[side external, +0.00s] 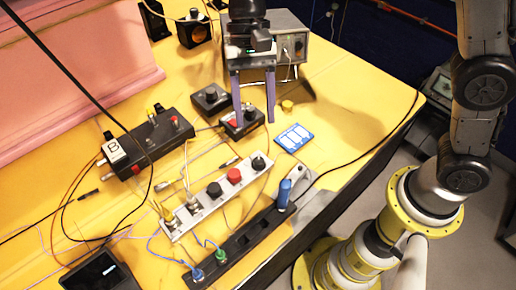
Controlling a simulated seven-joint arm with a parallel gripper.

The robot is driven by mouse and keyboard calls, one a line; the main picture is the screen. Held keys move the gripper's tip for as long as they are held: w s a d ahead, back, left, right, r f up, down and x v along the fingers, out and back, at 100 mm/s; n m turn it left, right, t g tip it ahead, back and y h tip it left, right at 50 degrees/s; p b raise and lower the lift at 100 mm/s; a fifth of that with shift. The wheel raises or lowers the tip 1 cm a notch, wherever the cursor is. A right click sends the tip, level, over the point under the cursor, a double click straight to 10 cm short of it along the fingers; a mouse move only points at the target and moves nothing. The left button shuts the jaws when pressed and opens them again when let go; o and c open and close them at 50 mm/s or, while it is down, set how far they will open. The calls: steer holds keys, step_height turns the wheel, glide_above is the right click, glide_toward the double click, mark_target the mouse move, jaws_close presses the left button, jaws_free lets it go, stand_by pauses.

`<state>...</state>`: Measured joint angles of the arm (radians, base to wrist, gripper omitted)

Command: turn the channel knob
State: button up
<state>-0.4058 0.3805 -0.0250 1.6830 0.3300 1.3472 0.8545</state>
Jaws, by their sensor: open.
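My gripper (255,121) points down in the upper middle of the side external view, its two long purple fingers apart with nothing between them. Its fingertips overlap a small black box (231,131) in the picture; a knob on that box is partly hidden by the left finger. I cannot tell whether the fingers touch it. Another black box with a knob (211,97) sits just behind and left. A pale panel (194,206) carries a red knob (234,175) and black knobs (259,163). No readable label shows which one is the channel knob.
A grey instrument box (290,45) stands behind my gripper. A black box marked B (152,140) lies left. A black socket strip (245,238) with plugs lies in front. Cables cross the yellow table. A blue card (294,138) lies right, with clear table beyond it.

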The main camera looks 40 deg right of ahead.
mark_target(259, 160)
steer(key=x, duration=0.9)
steer(key=shift+w, duration=0.1)
steer(key=shift+r, duration=0.1)
jaws_close()
